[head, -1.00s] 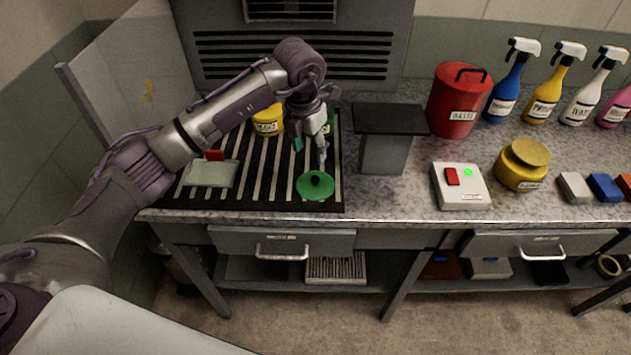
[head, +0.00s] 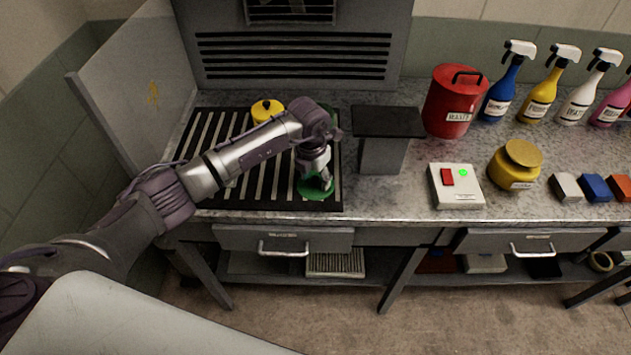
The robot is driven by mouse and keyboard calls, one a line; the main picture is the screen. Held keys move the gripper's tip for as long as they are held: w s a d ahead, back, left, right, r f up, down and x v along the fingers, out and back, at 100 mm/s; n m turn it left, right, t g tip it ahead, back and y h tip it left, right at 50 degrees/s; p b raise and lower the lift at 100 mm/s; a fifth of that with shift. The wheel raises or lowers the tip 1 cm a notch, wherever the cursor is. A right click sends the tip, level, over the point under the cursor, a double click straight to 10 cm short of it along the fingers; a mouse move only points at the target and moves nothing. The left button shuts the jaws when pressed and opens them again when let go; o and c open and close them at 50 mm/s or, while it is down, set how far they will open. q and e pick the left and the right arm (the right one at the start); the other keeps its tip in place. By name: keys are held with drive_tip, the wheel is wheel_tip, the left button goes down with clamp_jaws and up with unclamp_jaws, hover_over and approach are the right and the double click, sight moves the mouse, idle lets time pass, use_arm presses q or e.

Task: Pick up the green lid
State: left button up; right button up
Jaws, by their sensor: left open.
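The green lid (head: 316,193) lies flat on the black slotted grate at the front right of the grate. Its dark knob is hidden behind my gripper. My left gripper (head: 322,184) points down over the lid, with its fingers open at the height of the knob. I cannot tell whether the fingers touch the lid. My right gripper is not in view.
A yellow jar (head: 267,109) stands at the back of the slotted grate (head: 270,200). A grey panel (head: 140,100) borders the left.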

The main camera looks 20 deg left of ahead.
use_arm(q)
clamp_jaws()
